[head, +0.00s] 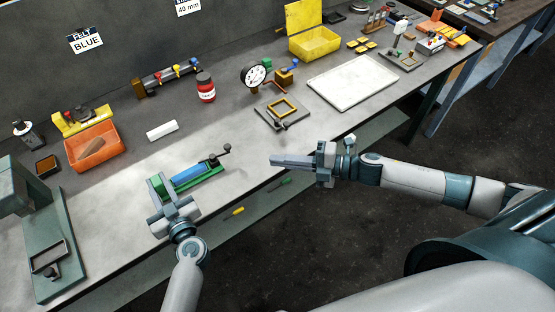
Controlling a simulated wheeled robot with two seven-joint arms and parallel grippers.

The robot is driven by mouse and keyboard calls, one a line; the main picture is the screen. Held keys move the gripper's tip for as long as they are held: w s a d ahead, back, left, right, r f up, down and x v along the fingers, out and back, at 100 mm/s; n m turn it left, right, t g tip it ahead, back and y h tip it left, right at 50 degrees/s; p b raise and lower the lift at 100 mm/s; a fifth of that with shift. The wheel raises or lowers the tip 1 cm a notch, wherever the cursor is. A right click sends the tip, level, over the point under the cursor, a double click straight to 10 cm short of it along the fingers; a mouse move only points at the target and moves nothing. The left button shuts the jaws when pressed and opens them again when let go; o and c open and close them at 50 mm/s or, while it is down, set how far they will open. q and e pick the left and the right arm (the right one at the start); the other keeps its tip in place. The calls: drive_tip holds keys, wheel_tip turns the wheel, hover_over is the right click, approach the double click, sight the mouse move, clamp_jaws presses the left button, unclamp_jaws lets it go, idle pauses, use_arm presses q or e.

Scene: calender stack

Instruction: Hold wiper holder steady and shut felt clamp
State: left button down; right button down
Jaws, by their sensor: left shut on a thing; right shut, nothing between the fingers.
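The wiper holder (211,174), a green base with a blue felt strip (188,173) along it, lies on the bench near its front edge. The felt clamp (213,160), a dark lever with a black knob, sticks out at its right end; I cannot tell how far it is closed. My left gripper (162,188) is shut on the holder's left end, and its fingers hide part of that end. My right gripper (273,159) is shut and empty, to the right of the clamp knob and apart from it.
A white block (162,130), a red jar (205,87) and a dial gauge (254,74) stand behind. A square plate with a yellow frame (282,110) lies to the right, before a white tray (352,80). An orange bin (94,146) is at left. The bench around the holder is clear.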

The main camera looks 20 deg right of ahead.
use_arm(q)
drive_tip(key=c, duration=1.4)
unclamp_jaws()
drive_tip(key=shift+c, duration=0.2)
drive_tip(key=s, duration=0.4)
drive_tip(key=s+d, duration=0.1)
drive_tip(key=s, duration=0.3)
drive_tip(key=s+d, duration=0.1)
drive_tip(key=s, duration=0.2)
drive_tip(key=shift+s+d, duration=0.15)
drive_tip(key=shift+s, duration=0.25)
